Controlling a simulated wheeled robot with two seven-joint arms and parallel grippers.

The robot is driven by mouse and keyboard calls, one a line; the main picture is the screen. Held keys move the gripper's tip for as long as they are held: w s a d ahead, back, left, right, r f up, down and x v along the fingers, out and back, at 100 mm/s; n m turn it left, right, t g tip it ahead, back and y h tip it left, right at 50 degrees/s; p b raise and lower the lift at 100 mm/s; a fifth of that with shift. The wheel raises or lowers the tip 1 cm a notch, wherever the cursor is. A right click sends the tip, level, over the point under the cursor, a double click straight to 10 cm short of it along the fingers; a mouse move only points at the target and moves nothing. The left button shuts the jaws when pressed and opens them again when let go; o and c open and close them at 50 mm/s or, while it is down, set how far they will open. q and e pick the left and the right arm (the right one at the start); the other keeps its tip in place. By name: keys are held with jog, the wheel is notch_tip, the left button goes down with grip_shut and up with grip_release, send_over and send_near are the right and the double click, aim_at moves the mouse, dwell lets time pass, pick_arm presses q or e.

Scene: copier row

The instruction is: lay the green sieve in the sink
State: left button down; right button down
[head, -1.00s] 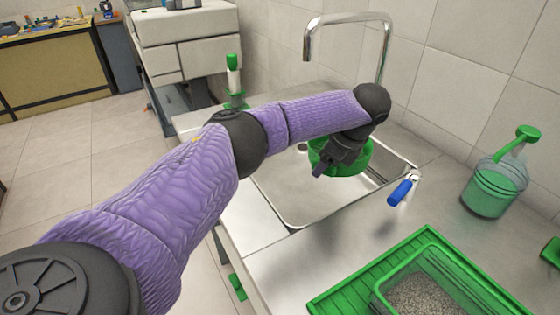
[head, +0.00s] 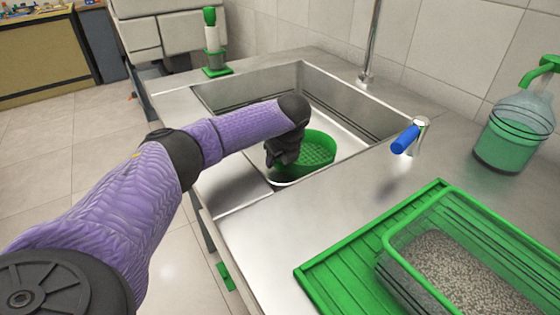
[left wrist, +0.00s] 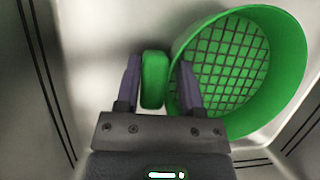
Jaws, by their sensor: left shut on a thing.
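The green sieve (head: 318,149) is a round, open-topped bowl with a grid bottom, and it is down inside the steel sink (head: 262,80). My left gripper (head: 284,155) reaches into the sink and is shut on the sieve's handle. In the left wrist view the two fingers of the left gripper (left wrist: 157,85) flank the green handle, and the sieve (left wrist: 235,65) lies to the right with its grid facing the camera. Whether the sieve touches the sink floor I cannot tell. My right gripper is not in view.
A blue-handled tap lever (head: 406,139) and the faucet pipe (head: 371,45) stand at the sink's rim. A green drainer tray (head: 335,270) carries a clear tub of grey grains (head: 460,270). A green jug (head: 512,135) stands at right, a green-capped bottle (head: 211,35) behind the sink.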

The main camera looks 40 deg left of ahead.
pick_arm(q)
jog(key=shift+c, duration=1.1)
grip_release()
jog(key=shift+r, duration=0.25)
jog(key=p+v, duration=0.7)
jog(key=v, duration=0.4)
jog(key=shift+d+r, duration=0.2)
jog(key=shift+r, duration=0.1)
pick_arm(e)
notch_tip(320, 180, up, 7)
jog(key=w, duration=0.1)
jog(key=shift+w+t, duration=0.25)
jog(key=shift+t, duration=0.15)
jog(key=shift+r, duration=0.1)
